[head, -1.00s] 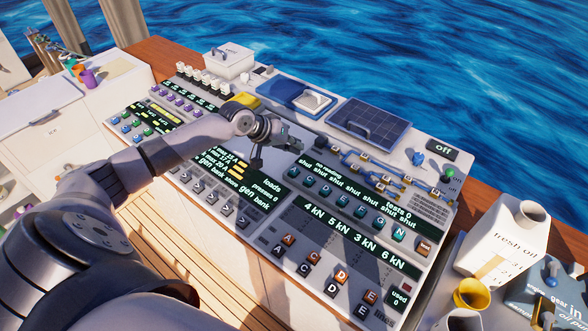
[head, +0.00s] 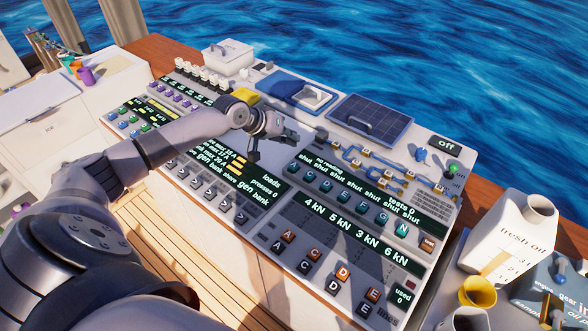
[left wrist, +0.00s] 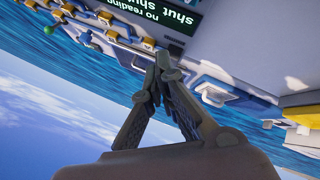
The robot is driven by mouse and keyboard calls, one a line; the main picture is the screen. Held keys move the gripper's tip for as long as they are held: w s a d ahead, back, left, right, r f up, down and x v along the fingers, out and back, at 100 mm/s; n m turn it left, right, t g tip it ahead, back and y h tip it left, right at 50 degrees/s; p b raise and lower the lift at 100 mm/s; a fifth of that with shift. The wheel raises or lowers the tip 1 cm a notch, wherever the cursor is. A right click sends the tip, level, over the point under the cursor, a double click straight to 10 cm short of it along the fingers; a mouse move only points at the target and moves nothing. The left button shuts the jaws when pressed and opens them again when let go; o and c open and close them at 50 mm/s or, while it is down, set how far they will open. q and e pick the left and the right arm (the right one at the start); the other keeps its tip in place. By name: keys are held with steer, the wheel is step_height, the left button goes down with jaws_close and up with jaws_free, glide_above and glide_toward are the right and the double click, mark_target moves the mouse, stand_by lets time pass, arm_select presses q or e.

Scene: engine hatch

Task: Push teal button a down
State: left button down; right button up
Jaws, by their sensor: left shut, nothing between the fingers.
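A row of small teal lettered buttons runs along the console under the display with "no reading" and "shut" words; one (head: 342,197) is mid-row. My left gripper (head: 297,138) is shut and empty, held over the console beyond the upper-left end of that row, apart from the buttons. In the left wrist view its fingertips (left wrist: 165,68) meet, with part of the "shut" display (left wrist: 176,18) at the top. My right gripper is not in view.
A solar panel (head: 370,116) and a blue-framed hatch (head: 297,97) lie behind the gripper. Blue pipework (head: 372,163) is right of it. Black and orange letter buttons (head: 288,237) sit lower. A fresh oil jug (head: 510,240) and yellow funnel (head: 478,291) stand at right.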

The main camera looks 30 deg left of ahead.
arm_select(q)
steer(key=b, duration=0.3)
glide_above(292, 163)
step_height(292, 163, down, 4)
steer(key=shift+f, duration=0.2)
steer(key=shift+f+b, duration=0.4)
steer(key=shift+f, duration=0.4)
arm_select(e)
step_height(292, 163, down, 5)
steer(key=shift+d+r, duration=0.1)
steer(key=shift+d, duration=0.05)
arm_select(q)
steer(key=shift+f, duration=0.45)
steer(key=shift+f+b, duration=0.4)
steer(key=shift+f, duration=0.45)
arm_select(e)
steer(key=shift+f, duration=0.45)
arm_select(q)
steer(key=shift+r, duration=0.1)
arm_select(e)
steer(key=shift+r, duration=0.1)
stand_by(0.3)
arm_select(q)
steer(key=shift+r+p, duration=1.15)
steer(key=shift+p, duration=0.1)
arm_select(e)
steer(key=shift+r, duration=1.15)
